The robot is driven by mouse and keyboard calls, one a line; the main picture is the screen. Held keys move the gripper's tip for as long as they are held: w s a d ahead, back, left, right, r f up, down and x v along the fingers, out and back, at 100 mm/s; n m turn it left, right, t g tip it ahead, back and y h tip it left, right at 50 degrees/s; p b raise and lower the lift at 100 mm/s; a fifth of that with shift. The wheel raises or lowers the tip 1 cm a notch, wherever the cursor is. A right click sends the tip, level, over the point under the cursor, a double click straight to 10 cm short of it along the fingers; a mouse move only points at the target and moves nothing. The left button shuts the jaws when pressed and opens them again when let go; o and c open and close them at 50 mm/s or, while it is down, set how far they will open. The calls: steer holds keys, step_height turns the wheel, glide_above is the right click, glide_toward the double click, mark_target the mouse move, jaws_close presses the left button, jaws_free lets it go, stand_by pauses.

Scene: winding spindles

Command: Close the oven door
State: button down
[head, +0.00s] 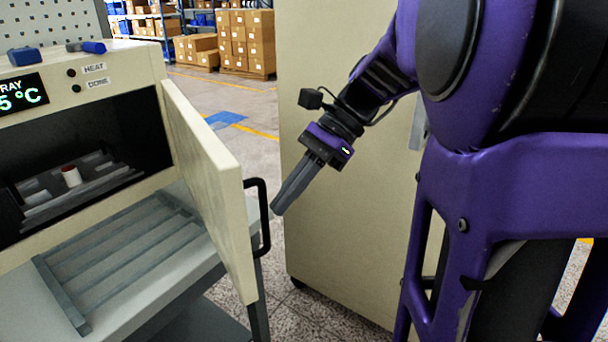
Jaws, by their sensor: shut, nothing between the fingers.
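The oven (100,57) is a cream box at the left with a dark open chamber. Its cream door (212,185) is hinged at the chamber's right side and stands wide open, swung out toward me. A black bar handle (263,215) is on the door's outer face. My gripper (276,212) is shut and empty, pointing down and left. Its fingertips appear just right of the handle on the door's outer side. I cannot tell whether they touch it. Inside the oven is a grey rack with a small white spool with a red top (71,176).
A grey slatted rack (120,255) lies on the bench (190,278) before the oven. A tall cream cabinet (330,235) stands behind my arm. Blue items lie on the oven's top. Shelves and cardboard boxes (240,42) are far back, with open floor between.

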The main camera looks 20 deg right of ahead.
mark_target(261, 204)
steer(key=shift+s+a, duration=0.2)
steer(key=shift+a, duration=0.8)
steer(key=shift+s+a, duration=0.2)
steer(key=shift+a, duration=0.75)
steer(key=shift+a, duration=0.1)
